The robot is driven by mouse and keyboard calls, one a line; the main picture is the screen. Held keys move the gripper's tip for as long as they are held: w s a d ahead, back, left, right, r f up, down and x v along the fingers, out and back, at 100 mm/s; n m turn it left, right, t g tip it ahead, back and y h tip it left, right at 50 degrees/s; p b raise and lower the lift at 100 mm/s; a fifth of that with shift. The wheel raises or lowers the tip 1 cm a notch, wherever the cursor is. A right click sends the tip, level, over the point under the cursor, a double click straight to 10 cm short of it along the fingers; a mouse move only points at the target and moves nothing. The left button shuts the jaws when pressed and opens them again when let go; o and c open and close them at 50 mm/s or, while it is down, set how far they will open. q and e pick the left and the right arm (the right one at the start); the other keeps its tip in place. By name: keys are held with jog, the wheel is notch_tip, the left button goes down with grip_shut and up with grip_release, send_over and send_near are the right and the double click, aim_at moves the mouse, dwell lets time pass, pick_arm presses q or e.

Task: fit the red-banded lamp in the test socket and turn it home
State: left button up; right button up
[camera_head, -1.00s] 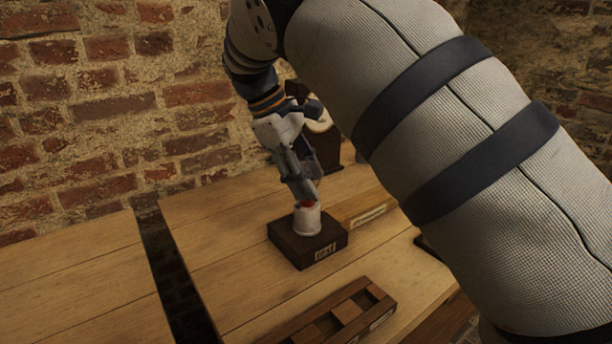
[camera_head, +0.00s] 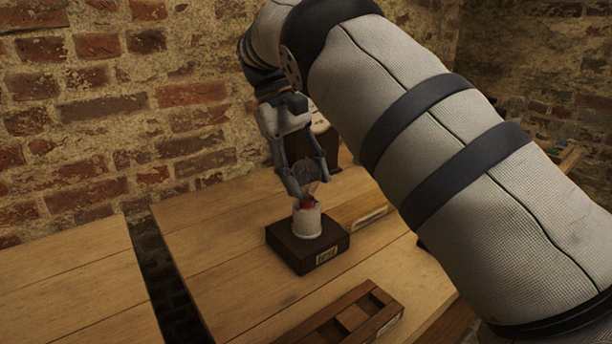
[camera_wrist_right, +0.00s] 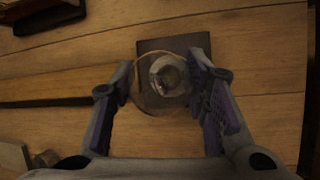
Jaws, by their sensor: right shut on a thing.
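The red-banded lamp (camera_head: 307,203) stands upright in the white test socket (camera_head: 308,226), its red band at the socket's mouth. The socket sits on a dark wooden block with a small label plate (camera_head: 326,255). My right gripper (camera_head: 307,182) comes down from above, its two fingers either side of the clear glass bulb and shut on it. In the right wrist view the lamp's round glass (camera_wrist_right: 167,82) shows between the fingers (camera_wrist_right: 168,88), over the dark block. How deep the lamp sits is hidden. My left gripper is not in view.
A dark compartmented tray (camera_head: 352,318) lies in front of the socket block. A labelled wooden piece (camera_head: 365,214) and a dark object with a pale dial (camera_head: 322,128) are behind it to the right. A gap (camera_head: 165,280) splits the tabletop at left.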

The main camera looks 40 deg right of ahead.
jog(key=m, duration=0.1)
jog(key=m+y, duration=0.1)
jog(key=shift+d+f+m, duration=0.1)
jog(key=shift+f+m, duration=0.2)
jog(key=shift+r+m+y, duration=0.15)
jog(key=shift+m+y, duration=0.35)
jog(key=shift+m, duration=0.3)
jog(key=o, duration=1.2)
